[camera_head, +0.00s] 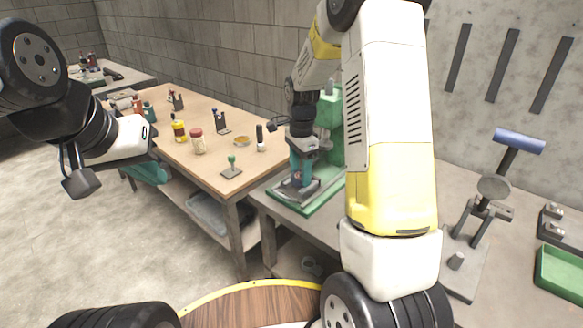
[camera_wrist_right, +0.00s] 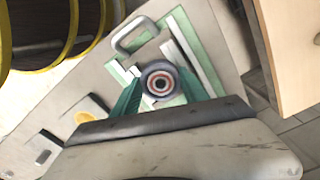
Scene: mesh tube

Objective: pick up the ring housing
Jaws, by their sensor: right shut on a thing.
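The ring housing (camera_wrist_right: 160,84), a dark grey ring with a pale and reddish centre, sits between the teal fingers of my right gripper (camera_wrist_right: 161,90) in the right wrist view. Those fingers are shut on it. In the head view my right gripper (camera_head: 301,171) points down over the green base of a machine, and the ring housing is not clearly visible there. I cannot tell whether it still touches the surface below. My left gripper (camera_head: 82,182) hangs over the floor at the left, away from the tables, and its jaw opening is unclear.
A green machine (camera_head: 331,112) stands right behind my right gripper. A wooden table (camera_head: 205,165) to the left carries jars and small tools. At the right are a grey stand with a blue handle (camera_head: 518,141) and a green tray (camera_head: 562,272).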

